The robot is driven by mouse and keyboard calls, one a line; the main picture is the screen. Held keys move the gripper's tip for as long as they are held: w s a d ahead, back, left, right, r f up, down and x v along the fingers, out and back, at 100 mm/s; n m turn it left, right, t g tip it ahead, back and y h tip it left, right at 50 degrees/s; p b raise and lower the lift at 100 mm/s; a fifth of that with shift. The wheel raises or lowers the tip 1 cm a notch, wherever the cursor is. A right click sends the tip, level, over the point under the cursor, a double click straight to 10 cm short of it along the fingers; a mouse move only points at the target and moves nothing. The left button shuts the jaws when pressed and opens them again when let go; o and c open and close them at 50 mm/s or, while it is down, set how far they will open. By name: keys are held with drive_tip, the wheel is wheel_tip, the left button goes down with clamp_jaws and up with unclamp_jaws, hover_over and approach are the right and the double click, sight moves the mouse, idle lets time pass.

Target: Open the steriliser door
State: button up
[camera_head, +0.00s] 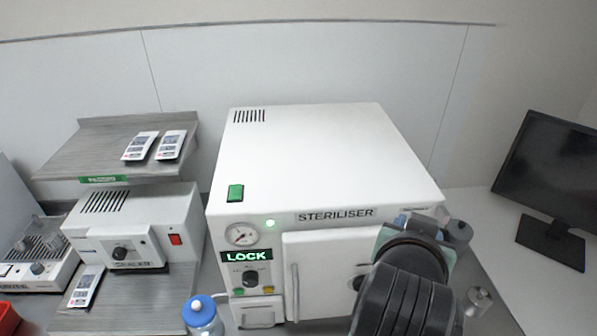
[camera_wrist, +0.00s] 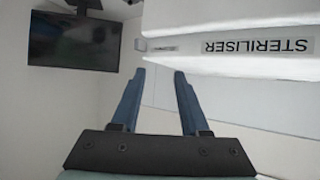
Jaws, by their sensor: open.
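The steriliser (camera_head: 310,150) is a white box in the middle of the head view. Its white door (camera_head: 325,262) looks shut, flush with the front, and has an upright handle (camera_head: 294,290) along its left side. My gripper (camera_wrist: 159,74) is open and empty in the wrist view, apart from the handle. In the head view my wrist covers the door's right part and hides the fingertips. The steriliser's label (camera_wrist: 258,46) appears upside down in the wrist view.
A monitor (camera_head: 553,185) stands at the right, also in the wrist view (camera_wrist: 73,42). A blue-capped bottle (camera_head: 202,315) stands in front of the steriliser's left side. A small white sealer (camera_head: 140,235) sits under a grey shelf (camera_head: 90,150) holding pouches.

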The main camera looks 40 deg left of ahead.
drive_tip(key=s+a+f+n+g, duration=0.3)
drive_tip(key=s+a+f+g, duration=0.3)
drive_tip(key=s+a+f, duration=0.2)
drive_tip(key=n+g, duration=0.1)
drive_tip(key=g, duration=0.1)
approach(296, 301)
drive_tip(key=shift+h, duration=0.3)
drive_tip(key=p+x, duration=0.1)
drive_tip(key=x, duration=0.4)
drive_tip(key=p+x, duration=0.2)
drive_tip(key=x, duration=0.4)
drive_tip(key=shift+a, duration=0.3)
clamp_jaws()
